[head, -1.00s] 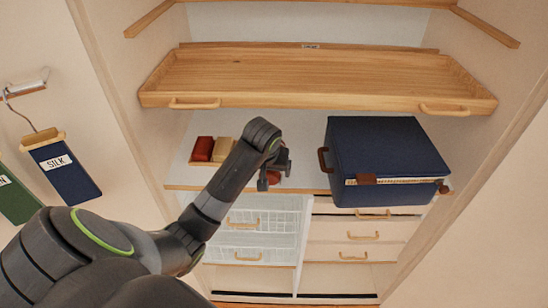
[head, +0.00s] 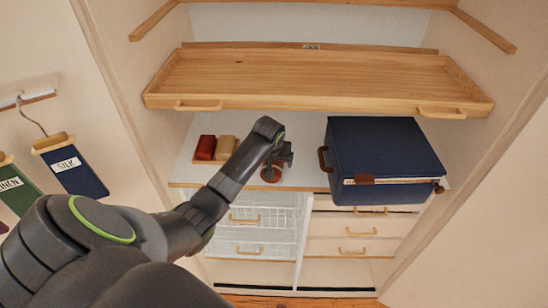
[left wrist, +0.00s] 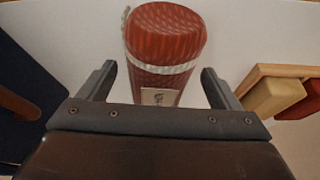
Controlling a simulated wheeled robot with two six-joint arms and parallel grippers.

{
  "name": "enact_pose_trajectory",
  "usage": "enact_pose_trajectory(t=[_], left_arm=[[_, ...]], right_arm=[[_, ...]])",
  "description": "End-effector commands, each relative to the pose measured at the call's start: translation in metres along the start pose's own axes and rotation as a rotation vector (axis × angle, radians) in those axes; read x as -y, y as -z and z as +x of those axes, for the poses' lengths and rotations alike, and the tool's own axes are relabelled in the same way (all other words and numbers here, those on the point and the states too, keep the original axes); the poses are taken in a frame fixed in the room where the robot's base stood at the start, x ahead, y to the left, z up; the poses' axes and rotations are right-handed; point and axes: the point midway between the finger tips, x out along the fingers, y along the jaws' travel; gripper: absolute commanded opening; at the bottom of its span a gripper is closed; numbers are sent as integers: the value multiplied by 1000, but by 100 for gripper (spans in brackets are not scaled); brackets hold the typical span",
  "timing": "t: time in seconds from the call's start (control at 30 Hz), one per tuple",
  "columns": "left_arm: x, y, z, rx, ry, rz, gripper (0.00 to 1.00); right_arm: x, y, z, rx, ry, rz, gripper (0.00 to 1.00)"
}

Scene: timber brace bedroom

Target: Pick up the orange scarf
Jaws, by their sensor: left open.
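A rolled, textured red-orange scarf (left wrist: 166,38) with a pale band and a small label lies on the white shelf in the left wrist view. In the head view the scarf (head: 270,174) shows as a small reddish end, partly hidden by my gripper. My left gripper (head: 281,158) is over the shelf right at the scarf. In the left wrist view the open fingers (left wrist: 160,84) are spread to either side of the scarf's near, labelled end, and no grip on it shows. My right gripper is not in view.
A navy box (head: 385,155) stands to the right on the shelf (head: 305,150). A wooden tray holding a red roll (head: 205,148) and a yellow roll (head: 225,147) is to the left. A wooden pull-out tray (head: 315,78) overhangs above. Drawers (head: 355,230) are below.

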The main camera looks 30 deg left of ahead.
Motion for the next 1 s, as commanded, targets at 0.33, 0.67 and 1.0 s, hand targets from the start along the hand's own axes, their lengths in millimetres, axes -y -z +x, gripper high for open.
enact_pose_trajectory(t=[0.33, 0.67, 1.0], left_arm=[[0, 0, 5, -1, 0, 0, 83], [0, 0, 5, 0, 0, 0, 39], [0, 1, 4, -2, 0, 0, 34]], right_arm=[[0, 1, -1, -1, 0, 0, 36], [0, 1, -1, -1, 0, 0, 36], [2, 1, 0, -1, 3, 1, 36]])
